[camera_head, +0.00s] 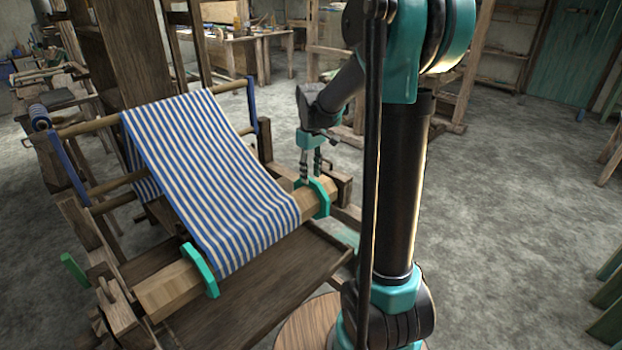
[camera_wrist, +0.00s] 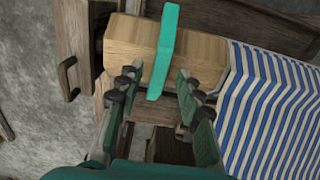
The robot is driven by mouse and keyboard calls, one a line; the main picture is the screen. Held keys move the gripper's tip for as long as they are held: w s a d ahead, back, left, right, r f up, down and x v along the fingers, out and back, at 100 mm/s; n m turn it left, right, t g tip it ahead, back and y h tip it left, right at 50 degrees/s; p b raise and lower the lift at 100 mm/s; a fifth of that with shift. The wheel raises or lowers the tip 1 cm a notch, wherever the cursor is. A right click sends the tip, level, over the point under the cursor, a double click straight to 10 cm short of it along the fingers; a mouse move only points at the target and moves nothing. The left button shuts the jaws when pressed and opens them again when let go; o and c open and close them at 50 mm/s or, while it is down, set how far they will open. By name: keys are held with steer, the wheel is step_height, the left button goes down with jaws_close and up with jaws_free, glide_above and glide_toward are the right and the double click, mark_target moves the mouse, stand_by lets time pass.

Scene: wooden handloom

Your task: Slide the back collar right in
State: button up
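The back collar (camera_head: 321,198) is a flat teal ring-like piece around the square wooden beam (camera_head: 168,290), near its far right end. In the wrist view the collar (camera_wrist: 165,48) stands across the beam, with a strip of bare wood between it and the striped cloth (camera_wrist: 265,105). My gripper (camera_head: 311,175) is over that end of the beam, pointing down. In the wrist view my gripper (camera_wrist: 158,88) is open, one finger pair on each side of the collar's lower part, with gaps on both sides. A second teal collar (camera_head: 200,270) sits at the cloth's other edge.
Blue-and-white striped cloth (camera_head: 205,165) runs from the upper roller down to the beam. A wooden loom post (camera_wrist: 75,45) with a dark handle stands beyond the beam's end. A wide wooden board (camera_head: 270,290) lies below the beam.

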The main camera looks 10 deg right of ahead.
steer(key=shift+f, duration=1.2)
steer(key=shift+c, duration=0.6)
jaws_close()
